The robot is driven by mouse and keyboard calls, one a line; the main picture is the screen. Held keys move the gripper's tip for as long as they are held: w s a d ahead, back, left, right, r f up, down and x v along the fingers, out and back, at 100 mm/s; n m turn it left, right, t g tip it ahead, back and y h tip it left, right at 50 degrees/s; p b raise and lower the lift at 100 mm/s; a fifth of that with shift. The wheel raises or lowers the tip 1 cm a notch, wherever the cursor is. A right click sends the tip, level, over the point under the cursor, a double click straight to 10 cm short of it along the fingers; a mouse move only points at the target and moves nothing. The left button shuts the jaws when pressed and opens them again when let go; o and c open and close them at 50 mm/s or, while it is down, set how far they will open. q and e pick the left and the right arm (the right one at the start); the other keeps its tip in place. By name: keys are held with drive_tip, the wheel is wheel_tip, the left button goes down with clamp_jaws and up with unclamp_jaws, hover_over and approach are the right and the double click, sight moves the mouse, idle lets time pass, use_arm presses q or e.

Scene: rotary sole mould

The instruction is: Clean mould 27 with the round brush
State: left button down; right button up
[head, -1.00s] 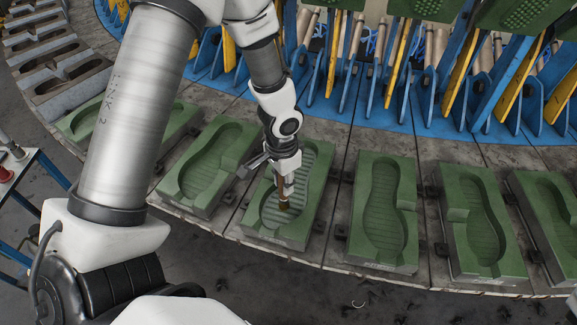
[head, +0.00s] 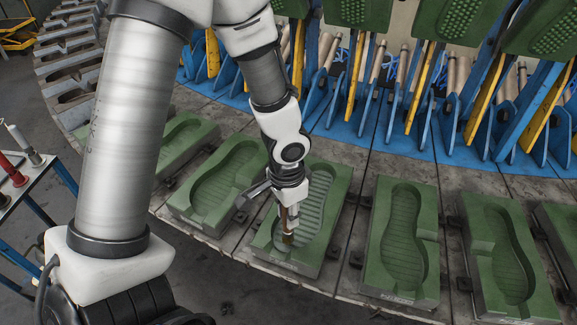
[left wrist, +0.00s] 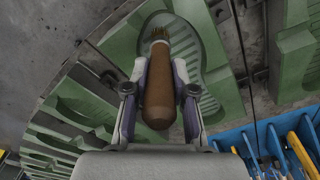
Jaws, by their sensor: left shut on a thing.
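My left gripper (head: 288,207) is shut on the round brush (head: 289,226), which has a brown wooden handle. The brush points down into the sole cavity of a green mould (head: 335,203), near the end closest to me. In the left wrist view the brush handle (left wrist: 158,85) sits between the two fingers (left wrist: 158,97), and its bristles (left wrist: 160,34) lie over the cavity of the mould (left wrist: 212,50). I cannot tell whether the bristles touch the cavity floor. No number on this mould is readable. My right gripper is not in view.
More green moulds stand on the rotary table, one to the left (head: 215,180) and others to the right (head: 402,240). Blue brackets and yellow bars (head: 480,85) rise behind them. A small table with tools (head: 30,180) stands at the left edge.

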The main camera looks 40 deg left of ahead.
use_arm(q)
wheel_tip(320, 180, up, 8)
drive_tip(key=p, duration=0.5)
drive_tip(key=shift+f+p, duration=0.25)
drive_tip(key=shift+p, duration=0.15)
drive_tip(key=shift+s+f, duration=0.1)
